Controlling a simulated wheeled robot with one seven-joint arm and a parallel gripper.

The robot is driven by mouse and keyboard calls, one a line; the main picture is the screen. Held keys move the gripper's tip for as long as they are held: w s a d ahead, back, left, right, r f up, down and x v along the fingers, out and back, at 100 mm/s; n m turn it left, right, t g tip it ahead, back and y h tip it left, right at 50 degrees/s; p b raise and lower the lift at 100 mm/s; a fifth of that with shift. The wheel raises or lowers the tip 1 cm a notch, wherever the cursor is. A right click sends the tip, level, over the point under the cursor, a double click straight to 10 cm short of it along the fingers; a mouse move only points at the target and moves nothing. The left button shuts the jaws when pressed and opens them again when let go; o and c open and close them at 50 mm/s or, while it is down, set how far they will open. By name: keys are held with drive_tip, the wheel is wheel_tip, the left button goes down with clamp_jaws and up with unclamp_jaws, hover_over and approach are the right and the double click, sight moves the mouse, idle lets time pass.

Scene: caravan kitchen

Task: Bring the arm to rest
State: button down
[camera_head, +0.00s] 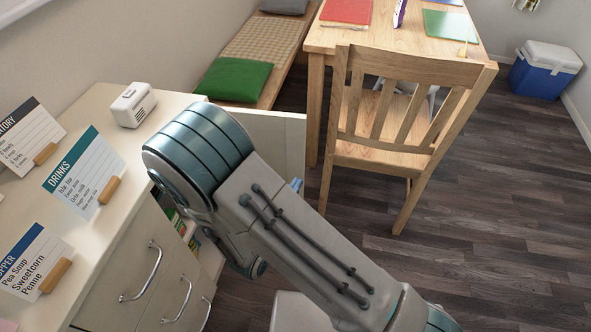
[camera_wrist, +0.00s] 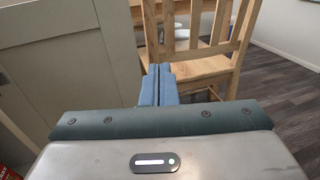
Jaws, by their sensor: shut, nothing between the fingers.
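My gripper (camera_wrist: 158,86) shows in the wrist view with its two blue fingers together and nothing between them. It points toward the wooden chair (camera_wrist: 196,66). In the head view my arm (camera_head: 290,230) is bent, its elbow above the counter edge and its lower part running to the bottom right. A small blue tip (camera_head: 296,185) shows just behind the arm; the rest of the gripper is hidden by it.
A counter (camera_head: 95,235) with drawers and cards is at the left. An open cabinet door (camera_head: 280,135) stands beside my arm. The chair (camera_head: 400,130) and table (camera_head: 400,40) are ahead. Dark floor (camera_head: 500,220) is clear at the right, before a blue cooler (camera_head: 545,72).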

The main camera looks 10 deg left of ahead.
drive_tip(key=s+d+r+m+g+h+p, duration=0.2)
drive_tip(key=s+d+r+m+g+p, duration=0.15)
drive_tip(key=d+r+m+g, duration=0.55)
drive_tip(key=s+d+r+m+g+h+p, duration=0.25)
drive_tip(key=d+r+m+g+p, duration=0.25)
drive_tip(key=d+r+m+g, duration=0.4)
drive_tip(key=s+d+r+m+t+y+p, duration=0.1)
drive_tip(key=s+r+m+t+y+p, duration=0.1)
drive_tip(key=r+m+y, duration=0.3)
drive_tip(key=s+d+r+m+t+y+p, duration=0.2)
drive_tip(key=r+m+y+p, duration=0.3)
drive_tip(key=r+m, duration=0.4)
drive_tip(key=shift+s+r+y, duration=0.45)
drive_tip(key=shift+s+r, duration=0.1)
